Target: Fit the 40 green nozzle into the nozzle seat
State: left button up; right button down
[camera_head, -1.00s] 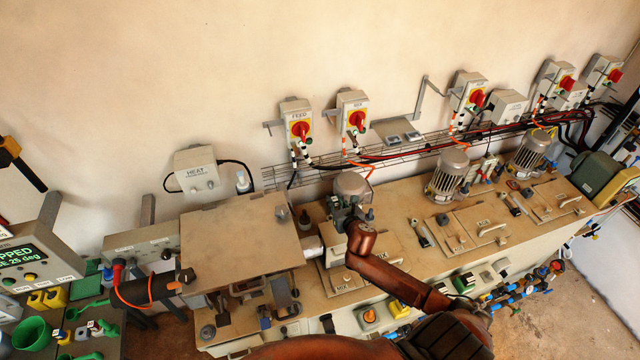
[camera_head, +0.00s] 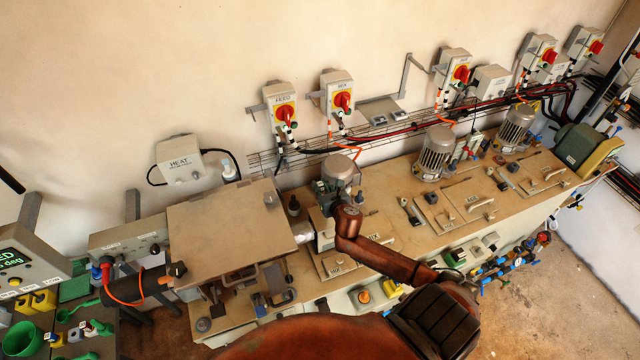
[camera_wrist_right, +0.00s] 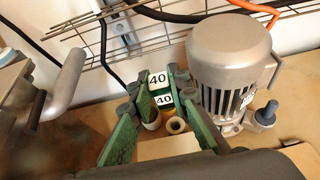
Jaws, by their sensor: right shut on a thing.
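My right gripper (camera_head: 328,190) is over the bench, close to the nearest silver motor. In the right wrist view its green-padded fingers (camera_wrist_right: 158,82) are shut on the green nozzle (camera_wrist_right: 163,99), which has white labels reading 40. Pale round ends show between the fingers. In the head view the nozzle is hidden or too small to make out. A black cylinder (camera_head: 138,285) with an orange cable is at the lower left, well away from this gripper. I cannot tell which part is the nozzle seat. My left gripper is not in view.
The silver motor (camera_wrist_right: 232,62) stands just right of the fingers in the wrist view. A wire cable rack (camera_wrist_right: 130,35) runs along the wall behind. A grey HEAT box (camera_head: 181,160) hangs on the wall. Green funnels and tools (camera_head: 25,337) are at the lower left.

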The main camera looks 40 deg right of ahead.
jog(key=shift+w+f+b, duration=0.2)
jog(key=shift+f+b, duration=0.3)
jog(key=shift+f, duration=0.8)
jog(key=shift+s+f+b, duration=0.1)
jog(key=shift+f+b, duration=0.25)
jog(key=shift+b, duration=0.05)
pick_arm(q)
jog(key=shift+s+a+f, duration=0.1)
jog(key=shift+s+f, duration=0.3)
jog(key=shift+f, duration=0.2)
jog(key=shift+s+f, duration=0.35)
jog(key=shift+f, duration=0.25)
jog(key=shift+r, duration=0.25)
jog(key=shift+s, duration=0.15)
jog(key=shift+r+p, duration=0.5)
jog(key=shift+p, duration=0.25)
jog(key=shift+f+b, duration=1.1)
pick_arm(e)
jog(key=shift+f, duration=1.8)
